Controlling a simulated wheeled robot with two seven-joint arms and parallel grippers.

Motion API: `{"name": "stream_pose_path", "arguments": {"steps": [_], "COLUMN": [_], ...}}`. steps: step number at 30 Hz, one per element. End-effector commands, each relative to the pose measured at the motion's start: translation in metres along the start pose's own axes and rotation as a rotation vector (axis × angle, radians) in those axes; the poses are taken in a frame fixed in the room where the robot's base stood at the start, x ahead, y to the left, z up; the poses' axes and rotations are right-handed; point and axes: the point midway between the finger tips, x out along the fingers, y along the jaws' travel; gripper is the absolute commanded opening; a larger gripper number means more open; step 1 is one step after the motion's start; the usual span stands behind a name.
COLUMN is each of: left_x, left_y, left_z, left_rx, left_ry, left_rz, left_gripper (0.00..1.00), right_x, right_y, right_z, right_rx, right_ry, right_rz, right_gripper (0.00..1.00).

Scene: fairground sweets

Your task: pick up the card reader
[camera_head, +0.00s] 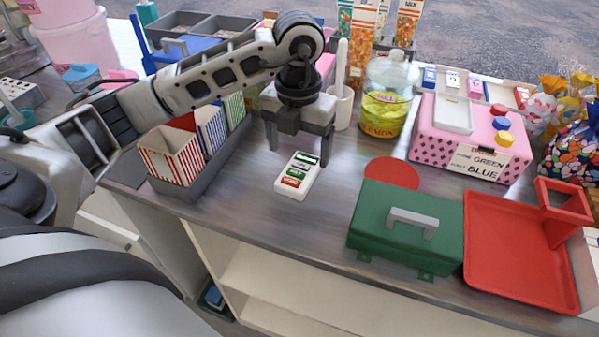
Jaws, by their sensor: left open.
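The card reader (297,177) is a small white device with a dark green screen and green and red parts on its face. It lies on the grey wooden counter (260,215), near the middle of the view. My left gripper (299,146) points down just behind and above the card reader, its two fingers apart with nothing seen between them. I cannot tell the exact height of the fingertips over the counter. My right gripper is not in view.
A dark tray of striped boxes (172,157) stands left of the card reader. A green cash box (407,228), red disc (391,174) and red tray (512,250) are to the right. A yellow lemon jar (384,115) and pink box (470,140) stand behind.

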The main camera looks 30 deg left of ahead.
Motion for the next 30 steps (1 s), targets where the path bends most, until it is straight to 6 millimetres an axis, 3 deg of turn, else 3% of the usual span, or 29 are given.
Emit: {"name": "stream_pose_path", "arguments": {"steps": [7,16,21,22,30], "left_x": [0.036,0.041,0.041,0.041,0.04], "left_y": [-0.002,-0.002,-0.002,-0.002,-0.002], "left_z": [0.0,0.0,0.0,0.0,0.001], "left_rx": [0.0,0.001,0.0,0.0,0.0], "left_ry": [0.004,0.0,0.0,0.0,-0.001], "left_rz": [0.001,0.0,-0.001,0.0,-0.001], "left_gripper": [0.8,0.8,0.33,0.27,0.27], "right_x": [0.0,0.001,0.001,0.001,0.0], "right_y": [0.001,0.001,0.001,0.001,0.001], "right_z": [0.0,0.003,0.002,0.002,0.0], "right_rx": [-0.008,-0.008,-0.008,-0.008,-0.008], "right_ry": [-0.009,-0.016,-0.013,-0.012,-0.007], "right_rz": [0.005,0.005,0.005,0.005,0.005], "right_gripper": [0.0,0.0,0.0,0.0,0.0]}}
